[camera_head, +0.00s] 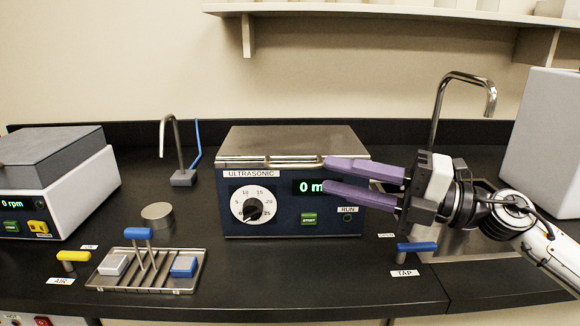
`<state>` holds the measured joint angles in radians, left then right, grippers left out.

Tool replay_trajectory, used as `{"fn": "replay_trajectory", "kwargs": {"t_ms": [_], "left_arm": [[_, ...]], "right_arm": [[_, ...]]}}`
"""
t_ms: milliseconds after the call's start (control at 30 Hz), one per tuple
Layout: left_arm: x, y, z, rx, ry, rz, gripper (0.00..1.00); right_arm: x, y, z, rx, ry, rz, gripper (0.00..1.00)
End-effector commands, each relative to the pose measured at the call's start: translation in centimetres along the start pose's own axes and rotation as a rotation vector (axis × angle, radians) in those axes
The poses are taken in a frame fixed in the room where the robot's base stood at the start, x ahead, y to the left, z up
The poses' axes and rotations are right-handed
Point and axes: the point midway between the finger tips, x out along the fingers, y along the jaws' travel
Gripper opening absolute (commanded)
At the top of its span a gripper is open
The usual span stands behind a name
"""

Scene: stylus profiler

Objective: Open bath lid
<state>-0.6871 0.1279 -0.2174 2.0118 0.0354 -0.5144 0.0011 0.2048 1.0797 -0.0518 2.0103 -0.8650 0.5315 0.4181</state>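The ultrasonic bath (300,222) is a dark blue box with a dial, a green display and a green START button. Its flat metal lid (290,140) lies shut on top, with a pale bar or lip (270,164) along the front edge. My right gripper (324,175) comes in from the right with two purple fingers spread apart and nothing visible between them. The upper finger overlaps the right part of the lid's front edge; the lower one crosses the display and hides part of it. I cannot tell whether either finger touches. My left gripper is out of view.
A metal rack (150,287) with small blocks stands at the front left, near a round metal can (157,215). A white device with a grey lid (50,150) is at far left. A tap (462,76) and sink are behind my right arm. A shelf (400,12) hangs above.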

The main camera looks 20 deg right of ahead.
Motion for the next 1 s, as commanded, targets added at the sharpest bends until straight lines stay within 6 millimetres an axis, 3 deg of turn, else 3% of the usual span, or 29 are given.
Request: {"fn": "replay_trajectory", "kwargs": {"t_ms": [500, 900, 1000], "left_arm": [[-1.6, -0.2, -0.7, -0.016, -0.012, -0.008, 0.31], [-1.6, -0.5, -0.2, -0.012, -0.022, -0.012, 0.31], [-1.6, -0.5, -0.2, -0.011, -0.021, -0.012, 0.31]], "right_arm": [[8.0, 0.3, 0.0, -0.001, 0.001, 0.002, 0.28], [8.8, 0.1, -0.1, -0.002, 0.001, 0.000, 0.28], [8.8, 0.1, -0.1, -0.002, 0.001, 0.000, 0.14]]}}
